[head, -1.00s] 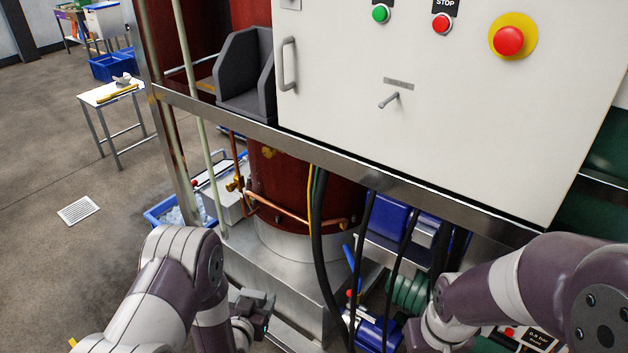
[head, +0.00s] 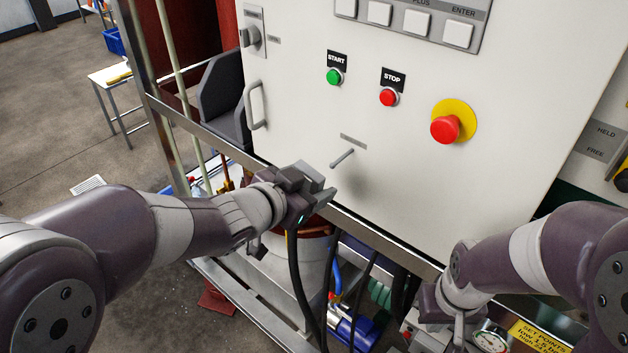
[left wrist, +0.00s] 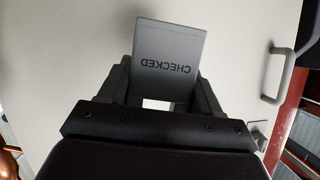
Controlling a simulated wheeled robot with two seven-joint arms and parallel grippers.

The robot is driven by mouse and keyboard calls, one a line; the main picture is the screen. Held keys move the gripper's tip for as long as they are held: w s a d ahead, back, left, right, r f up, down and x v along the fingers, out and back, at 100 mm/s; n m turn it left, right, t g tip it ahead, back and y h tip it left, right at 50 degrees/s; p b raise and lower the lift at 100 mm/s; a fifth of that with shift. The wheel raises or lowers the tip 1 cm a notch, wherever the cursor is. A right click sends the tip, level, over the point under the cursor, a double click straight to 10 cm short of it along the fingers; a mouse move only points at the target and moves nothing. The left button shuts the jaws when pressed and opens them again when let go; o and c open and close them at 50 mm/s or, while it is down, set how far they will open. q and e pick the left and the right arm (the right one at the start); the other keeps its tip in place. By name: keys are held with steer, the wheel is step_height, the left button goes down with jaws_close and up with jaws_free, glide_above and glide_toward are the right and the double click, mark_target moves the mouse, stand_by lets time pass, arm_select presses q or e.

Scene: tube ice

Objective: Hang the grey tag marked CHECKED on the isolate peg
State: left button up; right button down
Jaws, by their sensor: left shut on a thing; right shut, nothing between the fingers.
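The grey tag marked CHECKED (left wrist: 170,58) is held between the fingers of my left gripper (left wrist: 165,95) in the left wrist view, its lettering upside down there. In the head view my left gripper (head: 318,195) is in front of the white panel, just below and left of the isolate peg (head: 343,158). The peg is a short grey rod sticking out under a small label plate (head: 353,142) too small to read. It is bare, and the tag is apart from it. My right gripper (head: 445,322) is low at the bottom right, shut and empty, partly hidden by its own arm.
The white panel (head: 400,190) carries a green START button (head: 334,76), a red STOP button (head: 388,97), a large red button on yellow (head: 446,127) and a door handle (head: 256,106). A steel rail (head: 375,238) runs below it. Black hoses hang beneath.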

mark_target(347, 165)
arm_select(q)
steer(key=shift+w+f, duration=0.1)
steer(key=shift+w, duration=0.1)
steer(key=shift+w+d, duration=0.15)
steer(key=shift+w, duration=0.1)
steer(key=w+d+b, duration=0.1)
steer(key=w, duration=0.1)
steer(key=w+d, duration=0.2)
steer(key=shift+d+f+b, duration=0.1)
steer(key=shift+f+b, duration=0.1)
steer(key=shift+b, duration=0.15)
steer(key=shift+w+d+f, duration=0.1)
steer(key=shift+w+d, duration=0.45)
steer(key=shift+w, duration=0.1)
steer(key=shift+w+d+f+b, duration=0.15)
steer(key=shift+b, duration=0.15)
steer(key=shift+f, duration=0.1)
steer(key=shift+f, duration=0.1)
